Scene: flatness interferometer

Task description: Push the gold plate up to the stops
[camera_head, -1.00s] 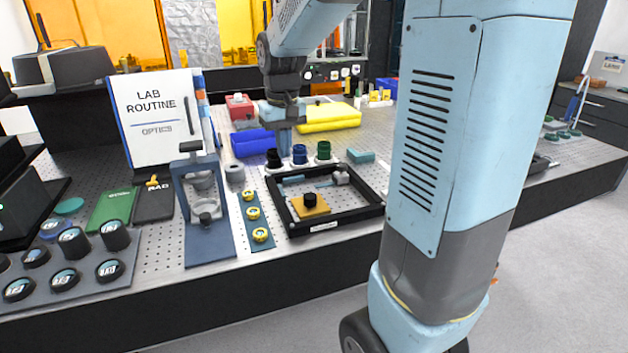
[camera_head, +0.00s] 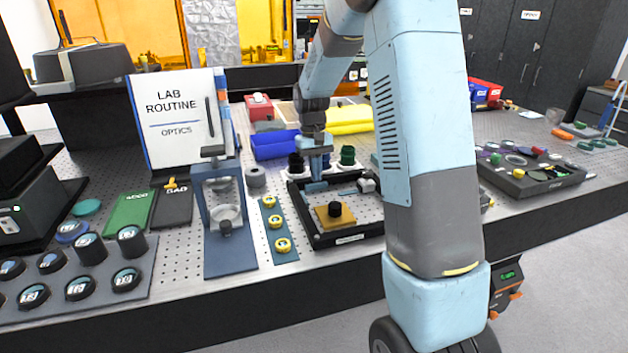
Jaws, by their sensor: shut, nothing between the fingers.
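The gold plate (camera_head: 337,224) lies flat inside a black frame (camera_head: 377,229), in its near left part. A black round knob (camera_head: 335,209) stands on the plate. My gripper (camera_head: 316,187) is shut and empty. It is over the far left part of the frame, behind the plate, with a small gap showing between them in the picture. A grey block (camera_head: 367,185) sits at the far right inside the frame, with a thin bluish strip (camera_head: 348,192) beside it. My gripper hides part of the frame's far left interior, and I cannot clearly make out the stops.
Dark, blue and green round holders (camera_head: 347,156) stand just behind the frame. A blue strip with gold-rimmed pieces (camera_head: 275,222) and a blue stand (camera_head: 226,262) are to the left. A black tray of small parts (camera_head: 530,186) lies right. My arm hides the bench right of the frame.

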